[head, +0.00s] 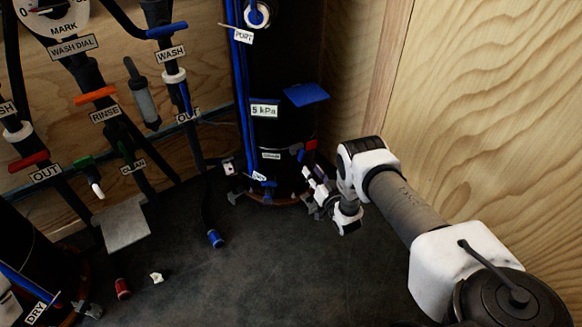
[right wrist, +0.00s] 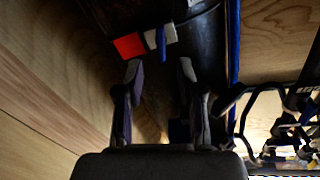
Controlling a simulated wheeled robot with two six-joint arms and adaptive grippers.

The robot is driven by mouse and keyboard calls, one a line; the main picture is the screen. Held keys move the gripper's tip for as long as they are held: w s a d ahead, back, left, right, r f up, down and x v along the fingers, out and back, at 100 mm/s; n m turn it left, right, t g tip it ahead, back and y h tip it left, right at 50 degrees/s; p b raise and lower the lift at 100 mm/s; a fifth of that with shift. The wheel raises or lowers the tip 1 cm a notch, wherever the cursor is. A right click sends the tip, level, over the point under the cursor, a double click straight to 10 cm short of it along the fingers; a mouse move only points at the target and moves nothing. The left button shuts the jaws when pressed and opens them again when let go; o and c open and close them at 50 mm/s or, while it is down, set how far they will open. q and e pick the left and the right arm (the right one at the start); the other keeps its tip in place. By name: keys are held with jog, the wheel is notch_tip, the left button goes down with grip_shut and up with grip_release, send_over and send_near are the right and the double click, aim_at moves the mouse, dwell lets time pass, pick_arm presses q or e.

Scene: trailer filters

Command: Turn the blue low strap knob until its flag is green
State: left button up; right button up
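The blue knob (right wrist: 161,42) shows as a narrow blue bar on a pale block on the black cylinder (right wrist: 197,50) in the right wrist view. A red flag (right wrist: 130,46) is beside it, to the left. In the head view the small red flag (head: 312,145) and blue knob (head: 300,152) are low on the right side of the cylinder. My right gripper (right wrist: 160,70) is open and empty, its fingers pointing at the knob from a short distance, with a gap between. In the head view the right gripper (head: 316,184) is just below the knob. My left gripper is out of view.
A wooden wall (head: 490,110) stands close on the right. A blue plate (head: 306,94) sticks out from the cylinder above. Hoses and labelled valves fill the left. A blue-ended hose (head: 215,238) and a red cap (head: 122,288) are on the dark floor, which is mostly clear in front.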

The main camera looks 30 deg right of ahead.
aim_at(302, 158)
jog(key=w+b, duration=0.1)
jog(key=w, duration=0.1)
jog(key=w+b, duration=0.1)
jog(key=w, duration=0.1)
jog(key=w+b, duration=0.1)
jog(key=w, duration=0.1)
jog(key=shift+w+d+f, duration=0.2)
jog(key=shift+w+d, duration=0.05)
jog(key=shift+w, duration=0.15)
jog(key=shift+w+r, duration=0.2)
jog(key=shift+w, duration=0.25)
jog(key=shift+c, duration=0.3)
grip_shut()
